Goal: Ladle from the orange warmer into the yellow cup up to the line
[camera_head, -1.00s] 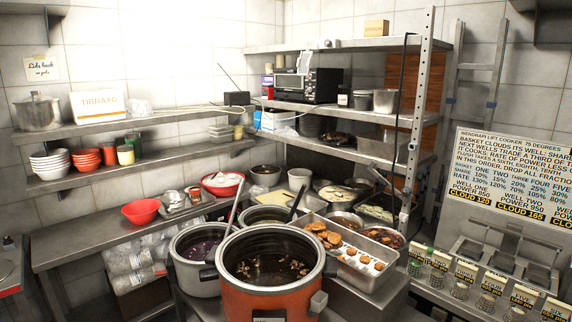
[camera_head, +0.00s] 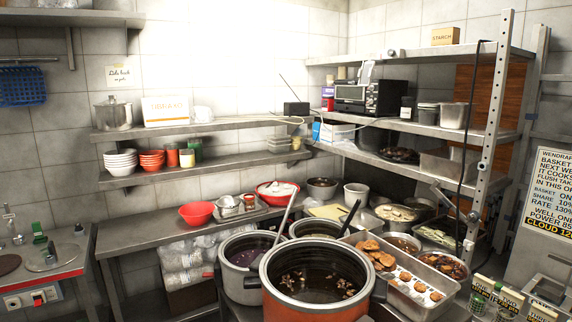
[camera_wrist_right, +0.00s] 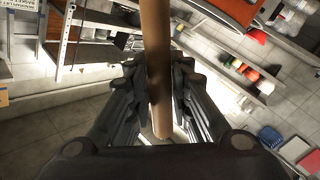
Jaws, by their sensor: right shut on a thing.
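The orange warmer (camera_head: 305,311) stands at the bottom centre of the head view. It is open, with dark liquid and floating pieces inside. A yellow cup (camera_head: 186,159) stands on the lower wall shelf, between an orange-red cup (camera_head: 171,156) and a green one (camera_head: 195,147). Whether it has a line is too small to tell. My right gripper (camera_wrist_right: 160,100) shows in the wrist view, shut on a brown rod-like handle (camera_wrist_right: 155,45). The far end of the handle is out of view, so I cannot see a ladle bowl. My left gripper is not in view.
A grey warmer (camera_head: 237,287) with a utensil in it stands left of the orange one. A metal tray of food (camera_head: 405,300) is at its right. A red bowl (camera_head: 196,213) sits on the steel counter (camera_head: 140,238). A red-edged counter (camera_head: 45,284) is at far left.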

